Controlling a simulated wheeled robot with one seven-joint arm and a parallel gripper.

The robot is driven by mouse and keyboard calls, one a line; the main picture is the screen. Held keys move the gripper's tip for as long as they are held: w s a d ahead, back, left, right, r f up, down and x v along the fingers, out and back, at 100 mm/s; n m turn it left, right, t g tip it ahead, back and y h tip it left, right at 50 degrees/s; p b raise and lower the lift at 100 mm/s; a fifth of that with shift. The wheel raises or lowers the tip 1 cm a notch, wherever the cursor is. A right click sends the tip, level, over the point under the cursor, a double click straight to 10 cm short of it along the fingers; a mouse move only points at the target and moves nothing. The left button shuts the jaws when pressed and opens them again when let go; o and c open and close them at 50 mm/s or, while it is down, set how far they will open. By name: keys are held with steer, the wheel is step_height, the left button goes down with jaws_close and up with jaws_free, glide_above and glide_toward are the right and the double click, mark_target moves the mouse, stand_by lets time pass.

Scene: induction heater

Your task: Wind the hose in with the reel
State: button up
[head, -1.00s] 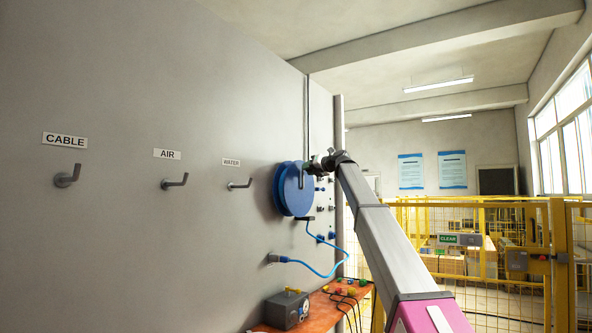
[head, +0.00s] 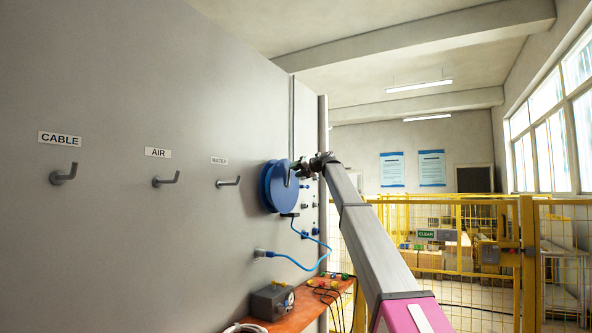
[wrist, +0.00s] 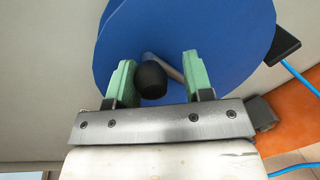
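The blue hose reel (head: 270,192) is mounted on the grey wall panel. It fills the top of the wrist view (wrist: 215,40). Its grey crank ends in a black knob (wrist: 151,80). The blue hose (head: 294,262) hangs from a dark outlet under the reel in a loose loop and runs back to a fitting on the panel. My gripper (wrist: 158,80) is open at the reel's face, with its two green fingers on either side of the knob. The knob looks closer to the left finger, with a gap to the right one. I cannot tell whether the left finger touches it.
Hooks labelled CABLE (head: 64,174), AIR (head: 166,181) and WATER (head: 229,182) stick out left of the reel. An orange bench (head: 300,314) with a grey box (head: 272,301) and black cables is below. A yellow mesh fence (head: 470,270) stands to the right.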

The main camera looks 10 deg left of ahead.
steer(key=shift+o, duration=0.5)
steer(key=shift+r, duration=0.15)
steer(key=shift+s+d+r, duration=0.1)
steer(key=v, duration=1)
steer(key=shift+s+d, duration=0.15)
steer(key=shift+d, duration=0.05)
